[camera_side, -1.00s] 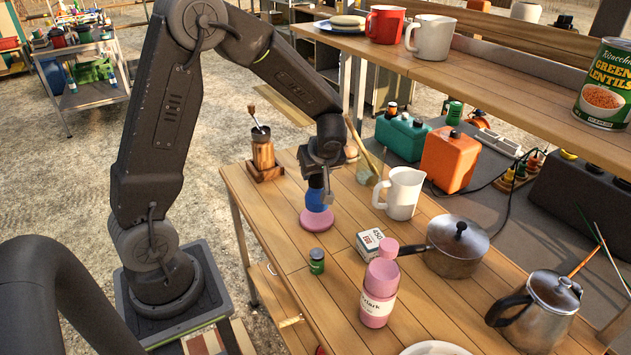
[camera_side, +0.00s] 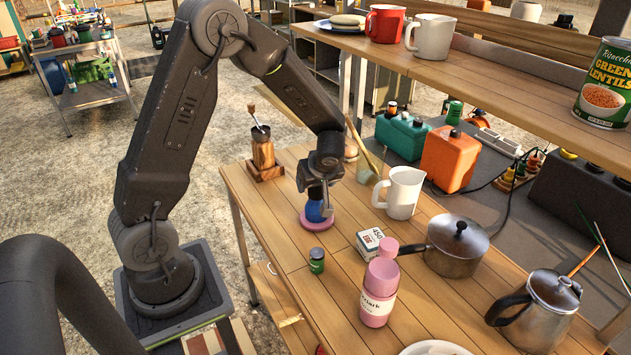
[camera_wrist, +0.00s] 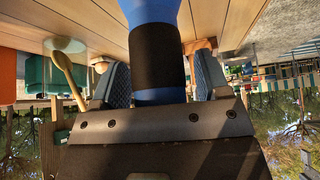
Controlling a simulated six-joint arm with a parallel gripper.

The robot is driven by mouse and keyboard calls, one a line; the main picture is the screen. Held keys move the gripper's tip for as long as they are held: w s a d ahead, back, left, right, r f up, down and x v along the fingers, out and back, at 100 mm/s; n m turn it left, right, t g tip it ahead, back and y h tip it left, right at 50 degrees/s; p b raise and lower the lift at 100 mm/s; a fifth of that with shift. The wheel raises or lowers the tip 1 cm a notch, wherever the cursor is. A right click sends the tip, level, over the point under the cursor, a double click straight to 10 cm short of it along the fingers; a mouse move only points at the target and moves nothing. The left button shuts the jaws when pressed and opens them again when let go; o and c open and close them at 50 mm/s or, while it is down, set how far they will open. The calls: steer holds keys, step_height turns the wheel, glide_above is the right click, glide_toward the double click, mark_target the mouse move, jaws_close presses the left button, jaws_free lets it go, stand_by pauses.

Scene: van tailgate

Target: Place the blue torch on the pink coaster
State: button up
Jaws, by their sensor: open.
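The blue torch (camera_side: 314,212) stands upright on the pink coaster (camera_side: 304,223) near the far left part of the wooden table, as far as the side view shows. My gripper (camera_side: 318,198) is low over the coaster with its fingers around the torch, hiding its upper part. In the wrist view the torch (camera_wrist: 157,60), blue with a black band, runs between the two fingers of my gripper (camera_wrist: 160,82). Small gaps show on both sides, so the jaws are open and apart from it. The coaster is not clear in the wrist view.
A white jug (camera_side: 403,193) stands right of the gripper. A small green jar (camera_side: 317,261), a white box (camera_side: 369,242), a pink bottle (camera_side: 379,290) and a lidded pot (camera_side: 457,245) stand nearer. A wooden holder (camera_side: 264,158) is behind. A shelf (camera_side: 470,85) overhangs the right side.

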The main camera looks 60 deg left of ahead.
steer(key=shift+r, duration=0.3)
steer(key=v, duration=1.2)
steer(key=s+d+r+m+t+h, duration=0.2)
steer(key=s+d+r+m+h, duration=0.1)
steer(key=s+m, duration=0.5)
steer(key=s+d+r+m+t+h, duration=0.2)
steer(key=s+d+r+m+h, duration=0.1)
steer(key=s+d+r+m, duration=0.3)
steer(key=s+d+m, duration=0.1)
steer(key=s+d, duration=0.1)
steer(key=shift+s+d+m, duration=0.25)
steer(key=shift+s+m, duration=0.1)
steer(key=shift+m, duration=0.05)
